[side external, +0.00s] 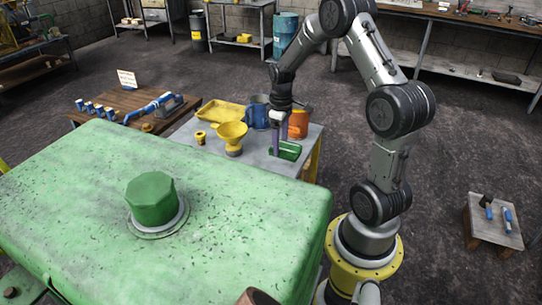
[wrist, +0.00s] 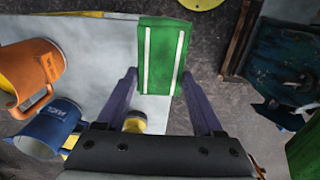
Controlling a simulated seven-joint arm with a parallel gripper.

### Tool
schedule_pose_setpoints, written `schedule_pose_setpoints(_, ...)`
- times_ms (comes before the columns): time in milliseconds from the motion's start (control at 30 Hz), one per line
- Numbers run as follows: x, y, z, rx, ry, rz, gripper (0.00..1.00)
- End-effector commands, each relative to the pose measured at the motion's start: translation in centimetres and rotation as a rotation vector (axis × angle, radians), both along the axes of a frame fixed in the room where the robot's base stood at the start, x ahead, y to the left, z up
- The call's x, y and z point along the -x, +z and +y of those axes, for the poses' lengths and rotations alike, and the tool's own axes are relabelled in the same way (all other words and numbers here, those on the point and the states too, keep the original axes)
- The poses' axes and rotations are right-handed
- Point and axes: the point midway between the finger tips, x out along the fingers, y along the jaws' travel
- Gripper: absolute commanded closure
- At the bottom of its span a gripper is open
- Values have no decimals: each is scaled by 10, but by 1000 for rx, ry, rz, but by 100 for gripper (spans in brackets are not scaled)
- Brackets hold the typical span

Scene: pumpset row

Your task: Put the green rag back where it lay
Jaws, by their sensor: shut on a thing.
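The green rag (side external: 288,150) is a folded rectangle with two white stripes, also in the wrist view (wrist: 163,52). My gripper (side external: 276,150) is shut on it, with a dark purple finger on each side of the rag's near end in the wrist view (wrist: 160,80). The rag is at the right edge of the grey metal table (side external: 215,163), partly overlapping that edge in the wrist view. I cannot tell whether it rests on the table or is just above it.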

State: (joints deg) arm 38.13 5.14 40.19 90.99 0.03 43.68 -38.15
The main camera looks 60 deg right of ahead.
Motion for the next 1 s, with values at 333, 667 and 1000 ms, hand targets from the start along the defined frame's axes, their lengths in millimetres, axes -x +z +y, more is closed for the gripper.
schedule_pose_setpoints(333, -41, -52, -32, -1, 1, 1, 93)
schedule_pose_setpoints(667, -51, -72, -40, -1, 1, 1, 93)
schedule_pose_setpoints(1000, -51, -97, -40, 1, 1, -1, 93)
